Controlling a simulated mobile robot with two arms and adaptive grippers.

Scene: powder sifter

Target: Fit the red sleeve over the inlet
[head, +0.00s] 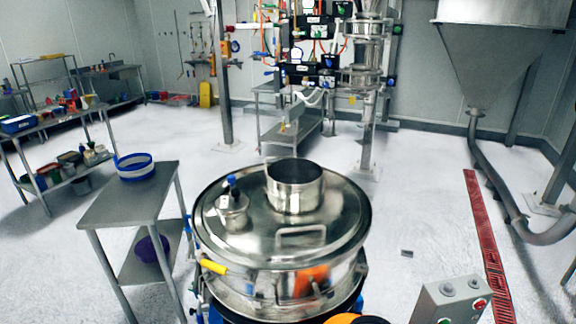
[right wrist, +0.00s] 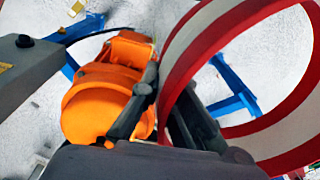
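The inlet (head: 295,188) is a short, open, upright metal cylinder on the round lid of the steel sifter, in the middle of the head view. Nothing is around it. The red sleeve (right wrist: 184,52) is a large ring with red rims and a white band, filling the right of the right wrist view. My right gripper (right wrist: 164,100) has its dark fingers on either side of the sleeve's near wall and appears shut on it. The sleeve and my right gripper do not show in the head view. My left gripper is not in view.
The lid also carries a small capped port (head: 232,210) and a handle (head: 301,236). A blue-and-white ring (head: 135,167) sits on a steel side table (head: 117,208) at left. A control box (head: 448,302) stands front right. An orange motor (right wrist: 98,103) is near the right gripper.

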